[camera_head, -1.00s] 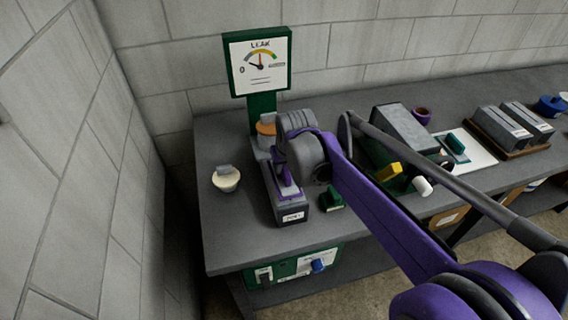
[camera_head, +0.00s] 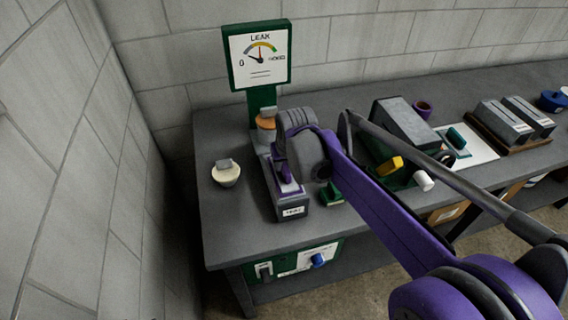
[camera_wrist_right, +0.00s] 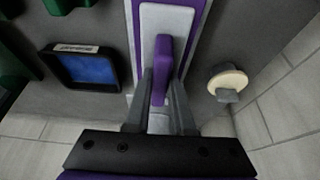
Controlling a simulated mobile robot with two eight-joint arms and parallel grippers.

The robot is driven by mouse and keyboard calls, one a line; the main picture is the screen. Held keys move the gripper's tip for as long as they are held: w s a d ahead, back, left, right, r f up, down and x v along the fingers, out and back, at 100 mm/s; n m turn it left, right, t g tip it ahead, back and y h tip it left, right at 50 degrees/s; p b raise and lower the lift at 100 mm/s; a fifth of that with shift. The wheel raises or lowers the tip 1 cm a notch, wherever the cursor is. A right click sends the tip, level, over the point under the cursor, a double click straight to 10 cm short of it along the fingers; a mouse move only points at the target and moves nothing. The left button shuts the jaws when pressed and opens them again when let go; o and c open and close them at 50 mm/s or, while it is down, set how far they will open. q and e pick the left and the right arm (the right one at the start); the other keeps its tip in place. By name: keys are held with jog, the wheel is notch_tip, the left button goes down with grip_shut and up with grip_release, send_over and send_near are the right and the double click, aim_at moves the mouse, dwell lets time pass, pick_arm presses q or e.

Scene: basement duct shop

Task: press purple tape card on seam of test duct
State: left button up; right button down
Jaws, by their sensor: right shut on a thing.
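The test duct (camera_head: 293,212) is a long grey box with a white label on its near end, lying on the bench. The purple tape card (camera_wrist_right: 163,72) shows in the right wrist view as an upright purple grip over a pale plate with purple edges. My right gripper (camera_head: 284,166) is over the duct's top, shut on that grip; its fingers also show in the right wrist view (camera_wrist_right: 160,92). The card appears to lie along the duct's top, but I cannot tell whether it touches the seam, which is hidden. My left gripper is out of view.
A leak gauge (camera_head: 260,58) stands behind the duct, with an orange-topped cup (camera_head: 266,123) before it. A cream cup (camera_head: 226,173) stands left. In the right wrist view, a dark tray with blue inside (camera_wrist_right: 88,68) lies beside the duct. My arm crosses the bench's right side.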

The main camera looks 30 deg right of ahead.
aim_at(285, 163)
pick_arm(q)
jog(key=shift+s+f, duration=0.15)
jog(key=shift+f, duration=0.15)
pick_arm(e)
jog(key=shift+f, duration=0.5)
dwell(1.2)
jog(key=shift+r+p, duration=1.35)
jog(key=shift+r, duration=1.6)
jog(key=shift+w+r+p, duration=0.1)
jog(key=shift+r+p, duration=0.5)
jog(key=shift+r, duration=0.55)
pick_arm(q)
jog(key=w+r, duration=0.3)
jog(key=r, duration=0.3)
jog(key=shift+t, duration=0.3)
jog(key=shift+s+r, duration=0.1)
pick_arm(e)
jog(key=shift+f, duration=0.1)
